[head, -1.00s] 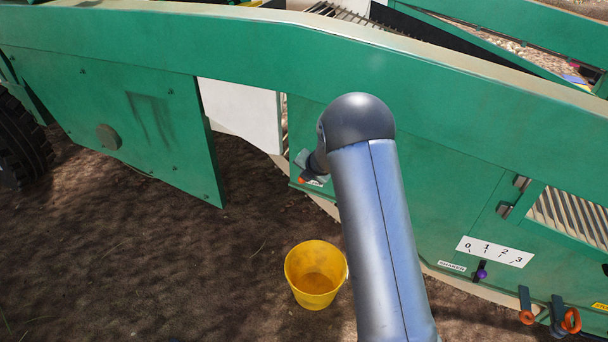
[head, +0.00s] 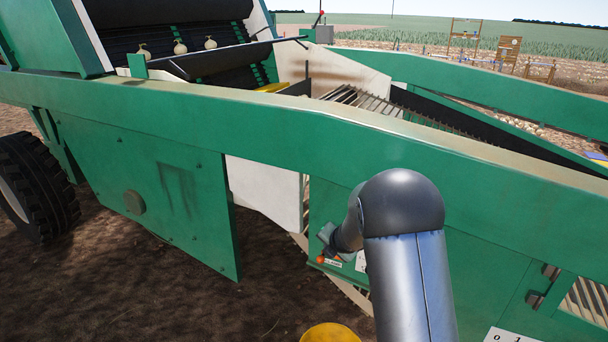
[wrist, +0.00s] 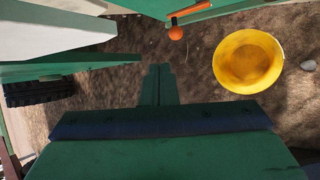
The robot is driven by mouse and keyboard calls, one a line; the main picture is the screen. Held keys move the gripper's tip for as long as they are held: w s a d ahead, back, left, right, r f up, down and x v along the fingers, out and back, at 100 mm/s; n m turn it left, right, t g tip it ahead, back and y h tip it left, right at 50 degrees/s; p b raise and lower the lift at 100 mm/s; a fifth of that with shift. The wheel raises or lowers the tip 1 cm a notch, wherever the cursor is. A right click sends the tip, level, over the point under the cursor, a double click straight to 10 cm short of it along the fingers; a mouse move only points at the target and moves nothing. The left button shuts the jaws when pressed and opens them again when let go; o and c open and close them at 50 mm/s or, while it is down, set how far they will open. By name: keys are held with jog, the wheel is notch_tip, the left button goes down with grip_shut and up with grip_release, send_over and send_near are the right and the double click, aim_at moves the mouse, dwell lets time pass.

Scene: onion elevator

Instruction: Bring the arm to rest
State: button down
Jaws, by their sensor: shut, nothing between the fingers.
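My gripper (wrist: 159,72) shows in the wrist view with its two slim fingers side by side and shut, nothing between them. The fingers point over bare soil, left of a yellow bucket (wrist: 248,62) and below an orange-knobbed lever (wrist: 176,33). In the head view my arm bends at a dark round elbow in front of the green machine (head: 270,130), and its far end reaches close to the side panel. The fingertips cannot be made out there.
The bucket's rim (head: 330,333) shows at the head view's bottom edge. A white panel (head: 265,190) stands left of my arm. A black tyre (head: 38,185) is at the far left. Onions (head: 180,47) lie on the dark conveyor above. Open soil lies below the machine.

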jog(key=s+d+r+m+g+h+p, duration=0.1)
jog(key=s+d+r+m+h+p, duration=0.15)
jog(key=s+r+m, duration=0.45)
jog(key=s+d+r+m+h+p, duration=0.1)
jog(key=s+d+r+m+h, duration=0.1)
jog(key=s+d+r+m, duration=0.35)
jog(key=s+a+r+m+g+y+p, duration=0.1)
jog(key=s+m, duration=0.6)
jog(key=s, duration=0.8)
jog(key=s+a+r+m+g+y+p, duration=0.1)
jog(key=s+a+r+m+g, duration=0.2)
jog(key=s, duration=1.2)
jog(key=a+m+g, duration=0.2)
jog(key=m, duration=0.3)
jog(key=shift+a+r+g+y, duration=0.2)
jog(key=shift+a+g+y, duration=0.05)
jog(key=shift+g+y, duration=0.15)
notch_tip(320, 180, down, 24)
jog(key=d+g+b, duration=0.1)
jog(key=b, duration=2.1)
jog(key=shift+s+f, duration=0.15)
jog(key=shift+f, duration=0.05)
